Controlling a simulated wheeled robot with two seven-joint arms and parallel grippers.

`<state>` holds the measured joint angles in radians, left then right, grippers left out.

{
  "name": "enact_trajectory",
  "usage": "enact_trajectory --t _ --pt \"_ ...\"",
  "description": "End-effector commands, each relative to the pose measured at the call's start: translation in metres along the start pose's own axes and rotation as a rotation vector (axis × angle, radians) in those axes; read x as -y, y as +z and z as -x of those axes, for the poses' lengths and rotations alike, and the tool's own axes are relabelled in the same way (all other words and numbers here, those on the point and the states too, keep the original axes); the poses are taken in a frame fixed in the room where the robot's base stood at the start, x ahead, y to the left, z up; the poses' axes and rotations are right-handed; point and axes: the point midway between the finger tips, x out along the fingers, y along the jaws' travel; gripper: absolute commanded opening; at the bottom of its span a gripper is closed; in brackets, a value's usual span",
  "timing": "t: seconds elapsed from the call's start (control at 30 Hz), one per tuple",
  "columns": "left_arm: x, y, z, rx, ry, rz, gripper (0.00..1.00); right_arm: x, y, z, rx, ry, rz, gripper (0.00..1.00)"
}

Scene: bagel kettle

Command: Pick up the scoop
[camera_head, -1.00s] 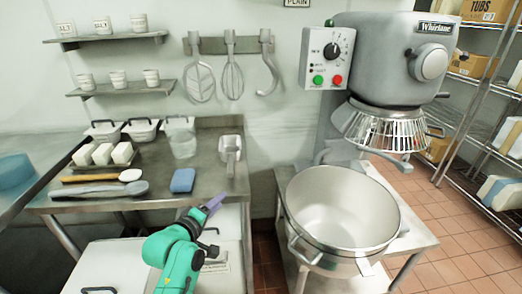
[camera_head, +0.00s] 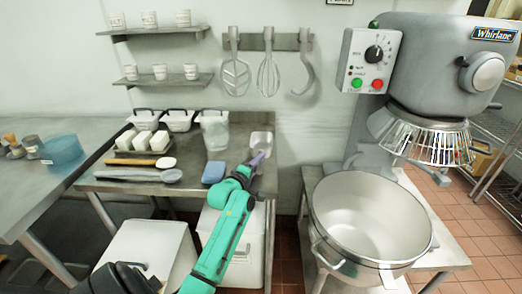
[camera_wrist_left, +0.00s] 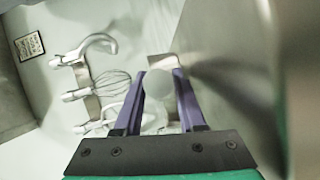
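A pale rounded shape (camera_wrist_left: 157,88) shows in that gap, with a shiny metal piece (camera_wrist_left: 163,62) just beyond; these look like parts of the scoop. I cannot tell whether the fingers touch it. My right gripper is not in view.
A blue sponge (camera_head: 214,172) lies just left of the gripper. A clear container (camera_head: 215,132) and white tubs (camera_head: 180,121) stand behind. The mixer bowl (camera_head: 370,222) stands to the right; whisks hang above.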

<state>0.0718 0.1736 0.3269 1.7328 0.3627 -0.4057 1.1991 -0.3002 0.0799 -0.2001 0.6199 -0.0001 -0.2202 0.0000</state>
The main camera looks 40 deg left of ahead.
Motion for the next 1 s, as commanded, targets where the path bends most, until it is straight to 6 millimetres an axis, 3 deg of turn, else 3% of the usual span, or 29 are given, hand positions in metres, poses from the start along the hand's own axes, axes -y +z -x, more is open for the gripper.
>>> enact_trajectory --t 0.27,0.37,1.0 --pt "0.0004 -0.0001 -0.0089 -0.001 0.000 -0.001 0.40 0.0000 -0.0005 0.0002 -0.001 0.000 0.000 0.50" --pt "0.0005 -0.0001 -0.0087 -0.001 0.000 -0.001 0.01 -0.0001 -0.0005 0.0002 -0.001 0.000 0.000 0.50" --pt "0.0009 0.0001 -0.0084 0.000 -0.001 -0.001 0.00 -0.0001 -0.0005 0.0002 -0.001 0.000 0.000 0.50"
